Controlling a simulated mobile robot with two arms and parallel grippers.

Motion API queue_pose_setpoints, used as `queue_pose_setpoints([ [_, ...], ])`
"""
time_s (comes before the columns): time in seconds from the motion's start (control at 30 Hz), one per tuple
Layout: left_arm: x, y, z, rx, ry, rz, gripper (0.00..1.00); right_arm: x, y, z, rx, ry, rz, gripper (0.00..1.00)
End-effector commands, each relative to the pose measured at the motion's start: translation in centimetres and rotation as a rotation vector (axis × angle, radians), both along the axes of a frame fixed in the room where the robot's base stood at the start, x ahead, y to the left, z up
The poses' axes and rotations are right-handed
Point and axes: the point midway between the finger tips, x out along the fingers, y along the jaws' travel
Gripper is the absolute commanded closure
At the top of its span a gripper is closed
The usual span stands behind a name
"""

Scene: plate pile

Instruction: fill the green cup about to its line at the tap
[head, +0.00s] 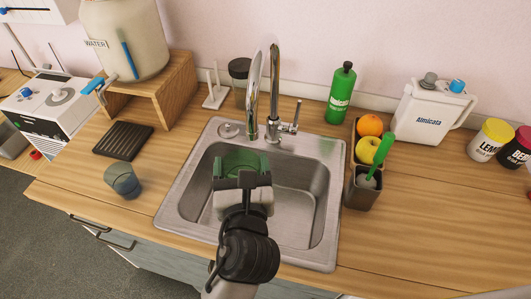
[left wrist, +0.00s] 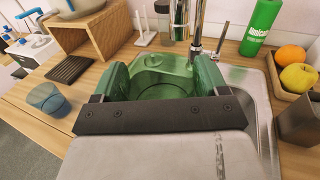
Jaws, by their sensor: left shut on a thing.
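The green see-through cup (head: 243,160) is over the sink, just in front of the tap (head: 273,95). In the left wrist view the cup (left wrist: 160,62) fills the space before the jaws. My left gripper (head: 241,178) is shut on the cup. The tap's spout end is close to the cup's far rim in the head view; I cannot tell whether it is over the opening. I see no clear water stream or level, and cannot make out the line. My right gripper is not in view.
The steel sink (head: 325,200) surrounds the cup from below. A blue-grey cup (head: 123,180) and dark drain mat (head: 122,140) lie left. A water dispenser (head: 125,40) is at back left.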

Motion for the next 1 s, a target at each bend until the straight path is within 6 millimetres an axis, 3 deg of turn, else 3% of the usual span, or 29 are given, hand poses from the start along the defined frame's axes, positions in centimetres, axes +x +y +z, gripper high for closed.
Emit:
queue_pose_setpoints([
  [0.1,-0.3,-1.9,1.4,0.006,-0.012,-0.002,0.50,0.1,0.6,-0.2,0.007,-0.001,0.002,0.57],
  [0.23,-0.5,-2.7,1.6,0.013,-0.013,-0.002,0.50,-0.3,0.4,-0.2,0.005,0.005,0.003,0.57],
  [0.63,-0.5,-2.7,-3.3,0.015,-0.011,-0.001,0.50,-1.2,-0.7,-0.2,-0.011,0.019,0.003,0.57],
  [1.0,-0.5,-2.7,-4.0,0.012,-0.013,-0.001,0.50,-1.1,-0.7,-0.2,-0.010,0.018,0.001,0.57],
])
